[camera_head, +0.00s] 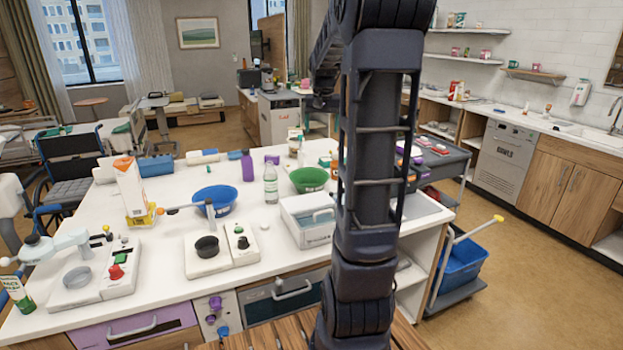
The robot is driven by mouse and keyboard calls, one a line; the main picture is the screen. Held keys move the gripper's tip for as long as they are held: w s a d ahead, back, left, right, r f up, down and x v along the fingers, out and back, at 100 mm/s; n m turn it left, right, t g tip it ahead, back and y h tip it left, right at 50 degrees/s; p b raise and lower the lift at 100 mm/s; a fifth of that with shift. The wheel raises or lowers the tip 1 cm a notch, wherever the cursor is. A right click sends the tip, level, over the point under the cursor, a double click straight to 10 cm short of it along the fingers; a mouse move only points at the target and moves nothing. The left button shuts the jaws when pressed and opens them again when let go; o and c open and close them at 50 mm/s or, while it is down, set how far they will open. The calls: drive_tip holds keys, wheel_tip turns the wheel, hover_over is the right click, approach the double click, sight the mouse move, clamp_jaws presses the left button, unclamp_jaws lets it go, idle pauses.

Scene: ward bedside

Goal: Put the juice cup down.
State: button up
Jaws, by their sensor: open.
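My gripper (318,104) is at the small dark far end of my arm, just left of the arm's upright part. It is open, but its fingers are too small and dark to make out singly. I cannot pick out a juice cup for certain, and none shows in the gripper. An orange-and-white carton (131,184) stands on the left of the white counter (160,265). My arm hides a strip of the room and the counter's right part.
A blue bowl (214,198), a green bowl (308,180), a clear bottle (271,184) and a purple bottle (247,166) stand on the counter. White devices line its front. A blue bin (464,262) stands at the right. The floor beyond it is clear.

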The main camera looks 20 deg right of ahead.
drive_tip(key=s+a+f+n, duration=0.1)
drive_tip(key=s+a, duration=0.4)
drive_tip(key=s, duration=0.4)
drive_tip(key=s+a+f+n+t, duration=0.1)
drive_tip(key=s+a+f, duration=0.1)
drive_tip(key=s+a, duration=0.3)
drive_tip(key=s+a+f+n+t, duration=0.1)
drive_tip(key=s+a, duration=0.4)
drive_tip(key=s, duration=0.8)
drive_tip(key=shift+s+a+f+n+y, duration=0.25)
drive_tip(key=shift+n+y, duration=0.15)
drive_tip(key=shift+n, duration=0.2)
drive_tip(key=shift+d, duration=0.1)
